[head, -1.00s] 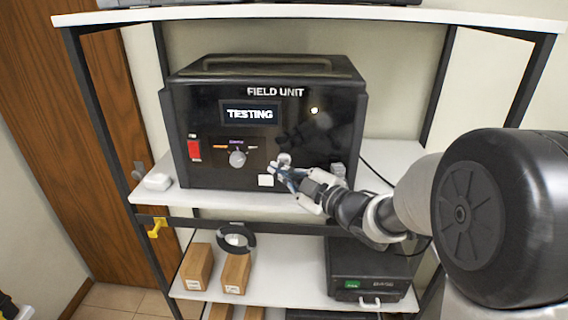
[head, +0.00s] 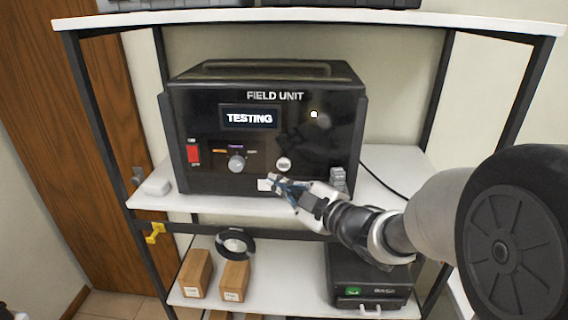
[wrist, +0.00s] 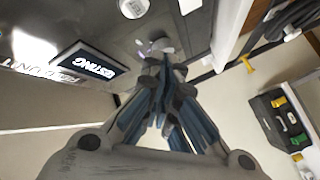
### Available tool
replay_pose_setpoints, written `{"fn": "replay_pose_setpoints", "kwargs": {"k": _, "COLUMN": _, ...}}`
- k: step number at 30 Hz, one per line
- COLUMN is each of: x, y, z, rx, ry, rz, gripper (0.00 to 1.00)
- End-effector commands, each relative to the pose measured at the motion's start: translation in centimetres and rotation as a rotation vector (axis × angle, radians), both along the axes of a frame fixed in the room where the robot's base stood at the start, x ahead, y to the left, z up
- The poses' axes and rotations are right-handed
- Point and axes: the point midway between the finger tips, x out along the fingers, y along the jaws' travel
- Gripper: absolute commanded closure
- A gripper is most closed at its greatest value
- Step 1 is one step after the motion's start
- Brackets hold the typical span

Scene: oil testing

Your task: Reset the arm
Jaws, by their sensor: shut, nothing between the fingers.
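My gripper (head: 272,182) is shut and empty in front of the lower front panel of the black field unit (head: 330,170). In the wrist view my gripper (wrist: 155,50) shows its blue-grey fingers closed together at the tips. The unit's screen (head: 249,117) reads TESTING; the screen also shows in the wrist view (wrist: 88,60). On the panel are a red switch (head: 193,152), a grey dial (head: 237,164) and a round white knob (head: 284,164) just above the fingertips. I cannot tell whether the fingertips touch the panel.
The unit stands on a white shelf (head: 395,190) between dark posts. The lower shelf holds wooden blocks (head: 196,274), a black ring (head: 235,243) and a black device (head: 370,280). A white shelf (head: 300,16) is overhead.

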Motion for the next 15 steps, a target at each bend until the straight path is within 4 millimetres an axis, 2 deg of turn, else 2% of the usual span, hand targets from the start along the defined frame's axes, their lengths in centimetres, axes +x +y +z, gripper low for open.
{"fn": "replay_pose_setpoints", "kwargs": {"k": 2, "x": 0.1, "y": -0.4, "z": 0.1, "rx": -0.005, "ry": 0.007, "rz": -0.024, "gripper": 1.00}}
{"fn": "replay_pose_setpoints", "kwargs": {"k": 5, "x": 0.4, "y": -2.3, "z": 0.2, "rx": -0.024, "ry": 0.046, "rz": -0.120, "gripper": 1.00}}
{"fn": "replay_pose_setpoints", "kwargs": {"k": 8, "x": 0.3, "y": -5.8, "z": 0.3, "rx": -0.039, "ry": 0.129, "rz": -0.291, "gripper": 1.00}}
{"fn": "replay_pose_setpoints", "kwargs": {"k": 11, "x": -1.4, "y": -10.3, "z": -0.2, "rx": -0.027, "ry": 0.251, "rz": -0.495, "gripper": 1.00}}
{"fn": "replay_pose_setpoints", "kwargs": {"k": 14, "x": -4.6, "y": -14.2, "z": -1.3, "rx": 0.012, "ry": 0.392, "rz": -0.682, "gripper": 1.00}}
{"fn": "replay_pose_setpoints", "kwargs": {"k": 15, "x": -6.2, "y": -15.6, "z": -1.9, "rx": 0.036, "ry": 0.455, "rz": -0.752, "gripper": 1.00}}
